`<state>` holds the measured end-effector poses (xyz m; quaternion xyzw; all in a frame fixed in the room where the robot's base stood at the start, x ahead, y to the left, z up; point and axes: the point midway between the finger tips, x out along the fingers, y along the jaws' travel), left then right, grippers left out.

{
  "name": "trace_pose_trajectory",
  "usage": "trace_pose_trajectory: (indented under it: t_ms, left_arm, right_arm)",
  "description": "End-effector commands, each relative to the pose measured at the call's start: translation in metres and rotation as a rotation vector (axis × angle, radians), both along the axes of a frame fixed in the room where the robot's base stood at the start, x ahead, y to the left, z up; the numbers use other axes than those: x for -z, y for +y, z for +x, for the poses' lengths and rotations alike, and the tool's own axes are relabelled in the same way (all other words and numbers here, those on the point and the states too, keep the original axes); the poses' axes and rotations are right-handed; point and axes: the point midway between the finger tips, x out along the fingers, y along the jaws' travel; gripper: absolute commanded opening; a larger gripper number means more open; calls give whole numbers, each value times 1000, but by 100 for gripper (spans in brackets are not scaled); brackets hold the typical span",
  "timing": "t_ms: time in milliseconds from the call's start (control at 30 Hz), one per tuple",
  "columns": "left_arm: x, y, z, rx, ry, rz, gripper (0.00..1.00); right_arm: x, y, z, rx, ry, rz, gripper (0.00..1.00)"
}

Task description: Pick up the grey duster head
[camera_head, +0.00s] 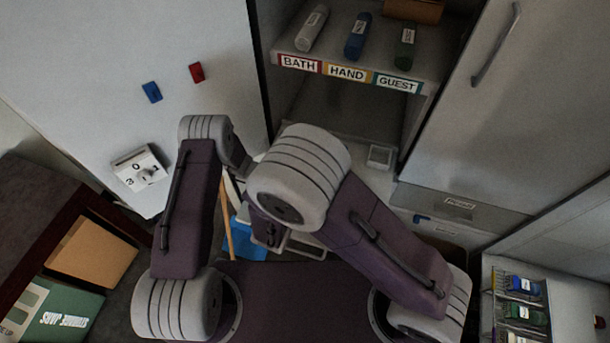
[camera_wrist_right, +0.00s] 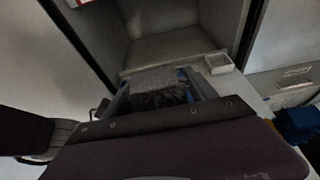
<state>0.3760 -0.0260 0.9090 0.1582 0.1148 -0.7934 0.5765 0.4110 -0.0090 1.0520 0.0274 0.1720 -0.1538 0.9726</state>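In the right wrist view, a grey, rough-textured thing (camera_wrist_right: 160,97) that looks like the grey duster head lies between the two fingers of my right gripper (camera_wrist_right: 160,90). The fingers are well apart, one on each side of it. The view is dark, and I cannot tell whether they press on it. Small blue patches show beside it. In the head view my raised arms hide the area below them, and I cannot make out the duster head there. My left gripper is hidden in both views.
A cabinet shelf (camera_head: 433,68) with BATH, HAND and GUEST labels holds several rolled items. A small white tray (camera_head: 381,156) sits below it. A dial box (camera_head: 139,168) is on the left panel. Boxes (camera_head: 93,251) stand at lower left, and a rack of small items (camera_head: 522,312) at lower right.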

Motion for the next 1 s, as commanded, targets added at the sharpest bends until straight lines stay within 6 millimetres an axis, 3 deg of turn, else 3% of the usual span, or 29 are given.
trace_pose_trajectory:
  t_ms: [33, 233, 467, 567, 1000]
  left_arm:
    - [0, 0, 0, 0, 0, -1, 0]
    - [0, 0, 0, 0, 0, -1, 0]
    - [0, 0, 0, 0, 0, -1, 0]
    - [-1, 0, 0, 0, 0, -1, 0]
    - [0, 0, 0, 0, 0, -1, 0]
  right_arm:
    - [0, 0, 0, 0, 0, 0, 54]
    - [0, 0, 0, 0, 0, 0, 0]
    - [-2, 0, 0, 0, 0, 1, 0]
    - [-14, 1, 0, 1, -3, 4, 0]
    - [-145, 0, 0, 1, -4, 10, 0]
